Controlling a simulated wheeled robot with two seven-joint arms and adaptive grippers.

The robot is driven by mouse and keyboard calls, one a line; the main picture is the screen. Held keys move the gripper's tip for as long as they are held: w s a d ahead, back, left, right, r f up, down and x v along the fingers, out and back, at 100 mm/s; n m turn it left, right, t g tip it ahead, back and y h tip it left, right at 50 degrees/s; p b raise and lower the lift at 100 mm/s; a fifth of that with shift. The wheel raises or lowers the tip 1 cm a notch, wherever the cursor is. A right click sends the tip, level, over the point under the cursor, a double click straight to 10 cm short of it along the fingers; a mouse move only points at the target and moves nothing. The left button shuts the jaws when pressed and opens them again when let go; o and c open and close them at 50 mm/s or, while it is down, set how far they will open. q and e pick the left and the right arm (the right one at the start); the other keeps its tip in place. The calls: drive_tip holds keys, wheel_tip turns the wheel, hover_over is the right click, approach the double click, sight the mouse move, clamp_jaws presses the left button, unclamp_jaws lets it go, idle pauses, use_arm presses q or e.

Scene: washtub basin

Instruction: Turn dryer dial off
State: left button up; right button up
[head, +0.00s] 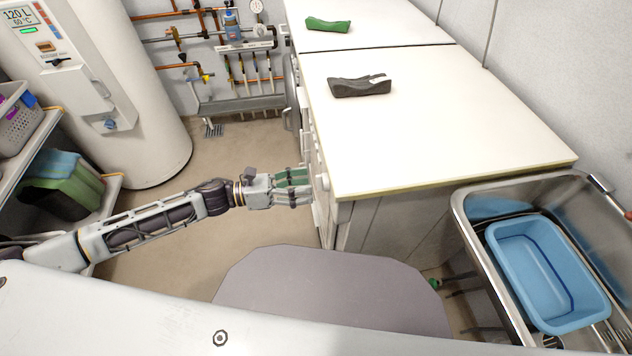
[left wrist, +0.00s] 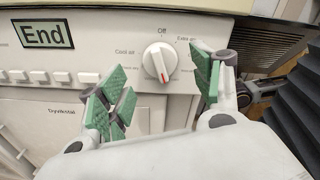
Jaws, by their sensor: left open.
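The dryer dial (left wrist: 159,62) is a round white knob on the dryer's front panel, with a red mark at its lower end. The label "Off" is above it, "Cool air" to its left and "Extra dry" to its upper right. My left gripper (left wrist: 160,93) is open, its green pads on either side of the dial and apart from it. In the head view my left gripper (head: 309,187) is at the front face of the dryer (head: 440,120), near its top edge. The dial is hidden there. My right gripper is not in view.
The dryer's display (left wrist: 43,34) reads "End", with a row of buttons (left wrist: 50,76) below. A dark cloth item (head: 359,87) lies on the dryer top. A steel sink with a blue basin (head: 545,270) is at right. A shelf is at left; floor between is clear.

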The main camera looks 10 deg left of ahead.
sight(322, 182)
use_arm(q)
drive_tip(key=shift+x, duration=1.95)
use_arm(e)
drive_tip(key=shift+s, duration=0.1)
use_arm(q)
drive_tip(key=c, duration=1.1)
drive_tip(key=shift+o, duration=0.2)
drive_tip(key=shift+n+p, duration=2.05)
drive_tip(key=shift+n, duration=1.55)
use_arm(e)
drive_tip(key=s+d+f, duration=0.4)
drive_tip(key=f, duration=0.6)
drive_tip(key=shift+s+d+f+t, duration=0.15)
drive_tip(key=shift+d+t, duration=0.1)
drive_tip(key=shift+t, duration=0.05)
use_arm(q)
drive_tip(key=shift+w, duration=0.1)
